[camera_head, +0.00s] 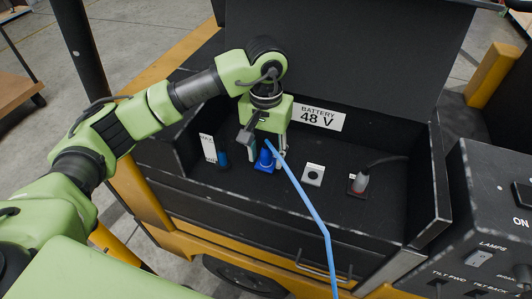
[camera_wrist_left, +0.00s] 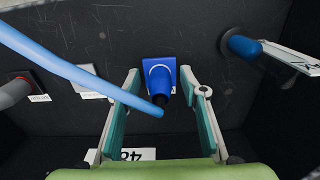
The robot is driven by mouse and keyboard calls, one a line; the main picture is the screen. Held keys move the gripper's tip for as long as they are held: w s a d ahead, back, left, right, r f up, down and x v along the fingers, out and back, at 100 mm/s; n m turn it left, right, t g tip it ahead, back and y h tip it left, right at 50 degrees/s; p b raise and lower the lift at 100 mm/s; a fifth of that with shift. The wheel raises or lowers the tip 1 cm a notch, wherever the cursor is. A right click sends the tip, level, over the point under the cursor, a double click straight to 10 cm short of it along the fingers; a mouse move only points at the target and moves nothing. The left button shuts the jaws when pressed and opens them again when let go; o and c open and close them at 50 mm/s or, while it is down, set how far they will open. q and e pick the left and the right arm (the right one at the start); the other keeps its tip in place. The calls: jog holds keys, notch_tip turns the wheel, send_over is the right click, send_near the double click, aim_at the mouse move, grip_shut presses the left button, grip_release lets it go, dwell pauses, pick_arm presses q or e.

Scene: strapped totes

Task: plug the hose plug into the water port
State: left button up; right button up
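The blue water port (camera_head: 264,166) is a square blue plate on the compartment floor; it also shows in the left wrist view (camera_wrist_left: 171,70). The dark, tapered hose plug (camera_wrist_left: 160,84) stands at the port's round blue opening and looks seated in it, though the exact depth cannot be told. The light-blue hose (camera_head: 305,203) runs from the plug toward the front. My left gripper (camera_wrist_left: 161,76) is open, its two fingers on either side of the plug with visible gaps; the head view shows it above the port (camera_head: 266,148). My right gripper is not in view.
A white-plated socket (camera_head: 313,174) and a grey plug with a dark cable (camera_head: 361,183) lie right of the port. A blue fitting (camera_head: 223,158) with a white tag (camera_head: 208,147) is to the left. Black compartment walls and the raised lid (camera_head: 350,55) enclose the space.

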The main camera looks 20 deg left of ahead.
pick_arm(q)
jog(key=shift+r, duration=0.1)
notch_tip(320, 180, up, 12)
jog(key=shift+f, duration=0.1)
dwell(0.4)
dwell(0.4)
